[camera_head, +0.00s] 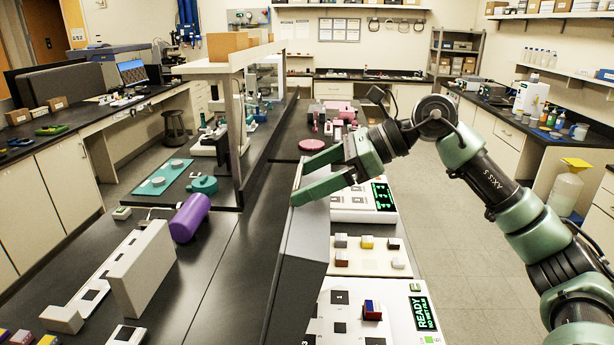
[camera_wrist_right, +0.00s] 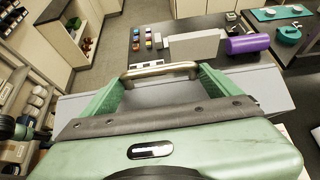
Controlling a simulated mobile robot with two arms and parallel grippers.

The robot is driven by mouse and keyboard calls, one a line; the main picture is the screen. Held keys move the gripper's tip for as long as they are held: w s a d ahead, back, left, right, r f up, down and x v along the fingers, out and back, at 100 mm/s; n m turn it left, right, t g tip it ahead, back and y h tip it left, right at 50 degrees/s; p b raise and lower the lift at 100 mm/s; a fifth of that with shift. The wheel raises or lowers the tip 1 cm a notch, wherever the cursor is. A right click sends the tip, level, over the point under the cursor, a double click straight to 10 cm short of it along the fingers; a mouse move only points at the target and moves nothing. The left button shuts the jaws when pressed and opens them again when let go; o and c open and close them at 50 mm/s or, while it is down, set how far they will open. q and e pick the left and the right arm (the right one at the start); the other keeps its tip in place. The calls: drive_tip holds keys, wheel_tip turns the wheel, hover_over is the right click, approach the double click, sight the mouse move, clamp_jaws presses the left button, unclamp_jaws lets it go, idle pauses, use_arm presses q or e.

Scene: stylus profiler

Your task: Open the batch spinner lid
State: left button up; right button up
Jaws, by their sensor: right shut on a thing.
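The batch spinner lid (camera_head: 302,250) is a grey panel standing steeply raised along the left side of the white machine deck. It also shows in the right wrist view as a pale grey surface (camera_wrist_right: 275,92) behind the fingers. Its metal bar handle (camera_wrist_right: 160,69) lies across between the fingertips. My right gripper (camera_head: 298,184), with green fingers, is at the lid's upper far edge, shut on the handle; the fingers also show in the right wrist view (camera_wrist_right: 161,78). The handle is hardly visible in the head view. My left gripper is not in view.
The deck below the lid bears a green READY display (camera_head: 422,307) and a small red-and-blue block (camera_head: 372,310). Left of the lid are a purple cylinder (camera_head: 190,218) and a grey upright box (camera_head: 142,268) on the dark bench. The floor at right is clear.

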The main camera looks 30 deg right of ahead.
drive_tip(key=shift+d+r, duration=0.15)
drive_tip(key=shift+d, duration=0.05)
drive_tip(key=o, duration=1.8)
drive_tip(key=shift+d, duration=0.1)
drive_tip(key=shift+s+d+b, duration=0.15)
drive_tip(key=shift+d+b, duration=0.15)
drive_tip(key=b+v, duration=0.2)
drive_tip(key=v, duration=0.5)
drive_tip(key=shift+s+r, duration=0.1)
drive_tip(key=shift+r, duration=0.05)
